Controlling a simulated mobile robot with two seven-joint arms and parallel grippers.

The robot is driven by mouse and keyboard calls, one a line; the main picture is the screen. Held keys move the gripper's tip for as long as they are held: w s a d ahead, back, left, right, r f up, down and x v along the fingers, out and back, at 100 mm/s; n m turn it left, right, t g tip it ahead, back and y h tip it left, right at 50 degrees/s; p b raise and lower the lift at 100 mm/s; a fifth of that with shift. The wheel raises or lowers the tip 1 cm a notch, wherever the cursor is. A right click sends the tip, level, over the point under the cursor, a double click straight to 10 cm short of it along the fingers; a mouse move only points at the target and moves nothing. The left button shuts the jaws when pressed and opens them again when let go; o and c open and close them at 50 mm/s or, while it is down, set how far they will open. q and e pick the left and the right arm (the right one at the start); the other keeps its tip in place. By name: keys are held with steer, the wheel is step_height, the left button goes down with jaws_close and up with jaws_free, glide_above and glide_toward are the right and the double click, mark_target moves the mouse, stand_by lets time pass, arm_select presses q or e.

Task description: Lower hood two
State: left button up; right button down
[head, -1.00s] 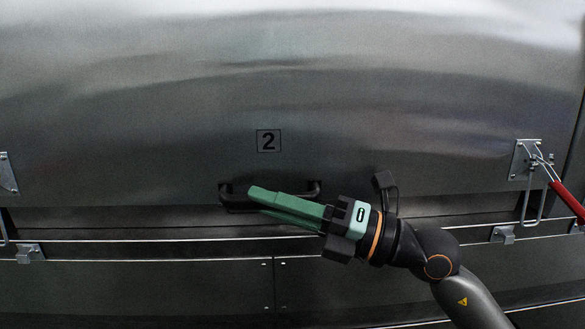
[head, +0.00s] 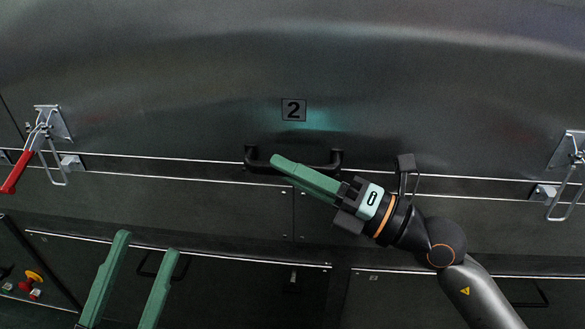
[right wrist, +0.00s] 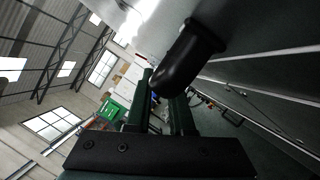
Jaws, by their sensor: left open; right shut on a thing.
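Hood two (head: 200,90) is a large steel panel with a "2" label (head: 293,110). Its lower edge lies close along the pale rail of the body below. Its black handle (head: 336,157) sits just under the label at that edge. My right gripper (head: 280,165) is shut on the handle's bar; the handle (right wrist: 185,60) also shows between the fingers in the right wrist view. My left gripper (head: 147,244) is open and empty at the lower left, below the hood and in front of the lower panels.
A latch with a red lever (head: 22,170) hangs at the hood's left corner. Another latch (head: 570,160) is at the right corner; their wire loops hang near small catches. A control panel with a red and yellow knob (head: 32,282) is at the lower left.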

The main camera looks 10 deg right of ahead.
steer(key=shift+w+a+f+g, duration=0.1)
steer(key=shift+f+g, duration=0.2)
steer(key=shift+f, duration=0.6)
steer(key=c, duration=0.8)
jaws_free()
steer(key=shift+r, duration=0.15)
steer(key=shift+r, duration=0.15)
steer(key=b+v, duration=0.1)
steer(key=v, duration=1.1)
steer(key=shift+s+d, duration=0.25)
